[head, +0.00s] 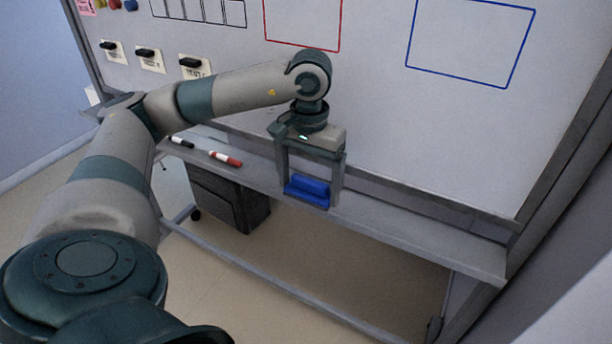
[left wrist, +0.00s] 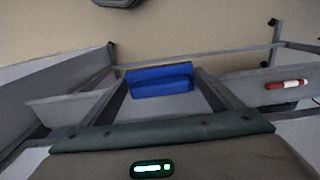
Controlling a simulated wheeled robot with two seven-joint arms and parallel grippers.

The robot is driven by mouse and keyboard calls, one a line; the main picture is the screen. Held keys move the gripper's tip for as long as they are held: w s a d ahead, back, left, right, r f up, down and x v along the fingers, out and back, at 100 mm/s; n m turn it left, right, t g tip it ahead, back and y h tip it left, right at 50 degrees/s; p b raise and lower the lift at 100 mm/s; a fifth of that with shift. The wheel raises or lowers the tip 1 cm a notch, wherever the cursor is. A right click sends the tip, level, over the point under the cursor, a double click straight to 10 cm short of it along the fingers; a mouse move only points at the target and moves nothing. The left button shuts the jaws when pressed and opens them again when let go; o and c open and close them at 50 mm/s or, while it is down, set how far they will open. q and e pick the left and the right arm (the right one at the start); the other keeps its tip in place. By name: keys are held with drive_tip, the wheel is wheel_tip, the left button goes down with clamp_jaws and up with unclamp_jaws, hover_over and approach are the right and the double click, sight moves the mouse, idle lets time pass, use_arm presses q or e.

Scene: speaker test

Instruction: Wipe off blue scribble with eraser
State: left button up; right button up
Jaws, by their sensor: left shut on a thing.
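A blue eraser (head: 308,186) is between the fingers of my left gripper (head: 309,194), which is shut on it. They are at the marker tray, in front of the lower whiteboard. In the left wrist view the eraser (left wrist: 160,80) spans the gap between the two fingers (left wrist: 160,88). The whiteboard (head: 380,120) carries a blue rectangle outline (head: 458,80) at the upper right and a red one (head: 303,48) at the upper middle. I see no blue scribble on the visible part of the board. My right gripper is not in view.
The marker tray (head: 420,228) runs along the board's lower edge. A black marker (head: 182,142) and a red marker (head: 226,159) lie on its left part. A dark cabinet (head: 228,198) stands below. Several labelled black clips or magnets (head: 150,54) are at the board's upper left.

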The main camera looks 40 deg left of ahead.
use_arm(q)
drive_tip(key=s+d+f+m+b, duration=0.1)
drive_tip(key=d+f, duration=0.3)
drive_tip(key=d, duration=0.5)
drive_tip(key=d+f+m+b, duration=0.1)
drive_tip(key=d+f+b, duration=0.1)
drive_tip(key=d+f, duration=0.3)
drive_tip(key=d, duration=0.3)
drive_tip(key=shift+s+d+m, duration=0.3)
drive_tip(key=shift+s+d, duration=0.05)
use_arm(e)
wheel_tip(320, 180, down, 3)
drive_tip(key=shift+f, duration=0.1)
use_arm(q)
drive_tip(key=shift+f, duration=0.1)
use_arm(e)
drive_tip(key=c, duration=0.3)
use_arm(q)
drive_tip(key=shift+a, duration=0.1)
